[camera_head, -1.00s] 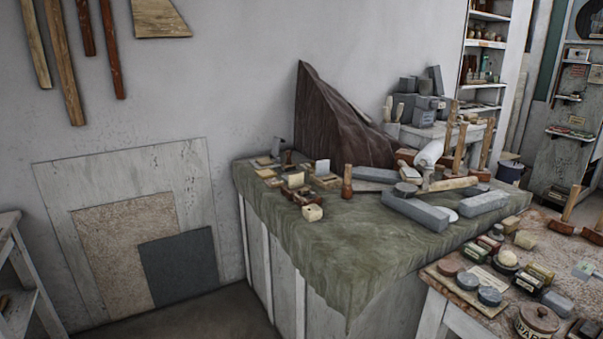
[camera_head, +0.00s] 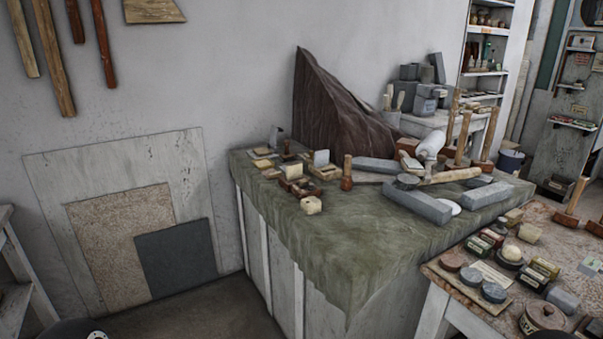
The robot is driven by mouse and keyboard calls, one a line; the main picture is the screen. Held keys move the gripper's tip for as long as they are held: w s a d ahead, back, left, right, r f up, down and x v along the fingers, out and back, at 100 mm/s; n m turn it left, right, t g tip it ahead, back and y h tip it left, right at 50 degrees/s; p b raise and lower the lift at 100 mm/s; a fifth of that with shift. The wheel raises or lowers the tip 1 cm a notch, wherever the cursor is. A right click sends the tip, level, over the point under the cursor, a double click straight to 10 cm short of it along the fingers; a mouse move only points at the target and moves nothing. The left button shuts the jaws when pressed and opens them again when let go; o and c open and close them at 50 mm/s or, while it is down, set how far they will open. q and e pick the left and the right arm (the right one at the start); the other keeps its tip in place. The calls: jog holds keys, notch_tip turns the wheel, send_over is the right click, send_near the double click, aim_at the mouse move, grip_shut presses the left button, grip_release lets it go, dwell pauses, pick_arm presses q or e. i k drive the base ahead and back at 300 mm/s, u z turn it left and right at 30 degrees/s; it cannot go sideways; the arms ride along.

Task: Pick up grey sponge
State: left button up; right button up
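No grey sponge can be told apart for certain. Several grey block-shaped things are in view. A small grey block (camera_head: 564,302) lies on the right-hand table among tins and small boxes. Longer grey blocks lie on the green-cloth table, one at its front right (camera_head: 416,207), one at its right end (camera_head: 487,194) and one farther back (camera_head: 377,165). Neither gripper is in view. A dark rounded part, likely mine, shows at the bottom left edge.
The green-cloth table (camera_head: 330,238) has a clear front part. The right-hand table (camera_head: 476,231) is crowded with tins, small boxes and a lidded pot (camera_head: 541,318). A dark draped shape (camera_head: 335,110) stands behind. Bare floor lies at the lower left.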

aim_at(568, 304)
jog(key=z, duration=1.35)
jog(key=k, duration=0.6)
jog(key=z, duration=0.2)
jog(key=i, duration=0.5)
jog(key=u, duration=0.1)
